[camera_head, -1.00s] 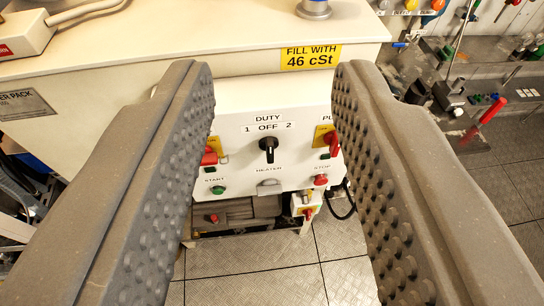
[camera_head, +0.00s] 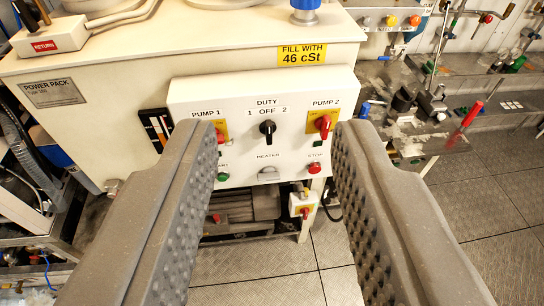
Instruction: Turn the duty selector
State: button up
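The duty selector (camera_head: 267,128) is a black knob on the white control panel (camera_head: 240,95), under the label DUTY with 1, OFF and 2. Its handle looks roughly upright, near OFF. My gripper (camera_head: 270,140) is open and empty, its two grey studded fingers wide apart. The knob shows in the gap between the fingertips, beyond them; neither finger appears to touch it. The left finger hides part of the pump 1 switch (camera_head: 220,132).
The red pump 2 switch (camera_head: 323,123) is right of the selector, near the right fingertip. A green start button (camera_head: 223,177), a grey heater switch (camera_head: 268,174) and a red stop button (camera_head: 314,168) sit below. A red-handled lever (camera_head: 472,114) stands farther right.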

aim_at(267, 128)
jog(key=z, duration=1.4)
jog(key=i, duration=0.5)
jog(key=u, duration=0.6)
